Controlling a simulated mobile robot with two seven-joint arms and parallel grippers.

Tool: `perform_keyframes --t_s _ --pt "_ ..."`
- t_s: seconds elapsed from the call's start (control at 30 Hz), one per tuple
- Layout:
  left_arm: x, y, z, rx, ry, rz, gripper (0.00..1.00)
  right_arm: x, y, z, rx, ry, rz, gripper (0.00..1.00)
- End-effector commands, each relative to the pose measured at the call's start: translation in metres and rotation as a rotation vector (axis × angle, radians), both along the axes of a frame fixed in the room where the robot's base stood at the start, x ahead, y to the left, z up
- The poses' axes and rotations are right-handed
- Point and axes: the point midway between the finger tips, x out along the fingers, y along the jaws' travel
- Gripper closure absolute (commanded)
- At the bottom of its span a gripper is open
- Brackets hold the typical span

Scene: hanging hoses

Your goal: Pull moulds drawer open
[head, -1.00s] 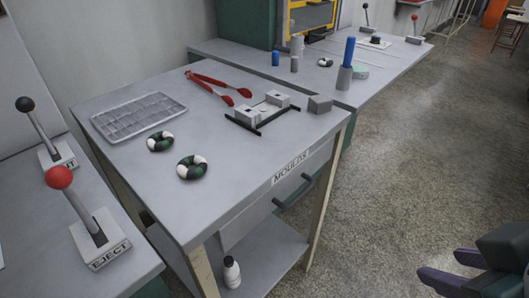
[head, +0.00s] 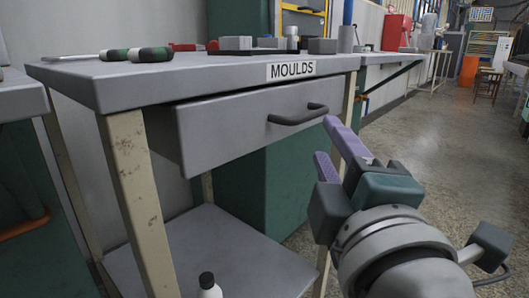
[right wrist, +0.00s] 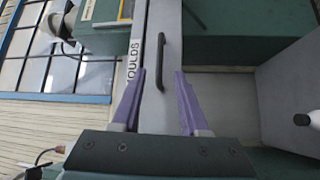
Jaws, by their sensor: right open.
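The moulds drawer (head: 225,132) is a grey drawer under the table top, below a white MOULDS label (head: 291,70). A dark bar handle (head: 297,116) is on its front. The drawer front stands slightly proud of the table frame, and its side shows at the left. My right gripper (head: 334,142) has purple fingers and is open, close to the handle's right end in the head view. In the right wrist view the handle (right wrist: 161,62) lies ahead of the open fingers (right wrist: 158,82), between their lines and apart from them. My left gripper is not in view.
A white bottle (head: 209,286) stands on the lower shelf (head: 190,250). A pale table leg (head: 140,200) stands left of the drawer. Open floor (head: 450,140) lies to the right.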

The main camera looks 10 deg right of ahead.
Motion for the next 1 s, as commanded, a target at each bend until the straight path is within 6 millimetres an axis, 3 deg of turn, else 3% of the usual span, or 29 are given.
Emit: perform_keyframes --t_s 0.17,0.6,1.0 --pt "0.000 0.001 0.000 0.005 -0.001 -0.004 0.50 0.015 0.002 0.003 -0.016 -0.009 0.009 0.56" --pt "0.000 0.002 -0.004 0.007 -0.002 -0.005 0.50 0.088 -0.009 0.011 -0.015 -0.005 0.008 0.56" --pt "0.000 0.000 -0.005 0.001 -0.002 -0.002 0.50 0.098 -0.010 0.012 -0.012 -0.004 0.007 0.56"
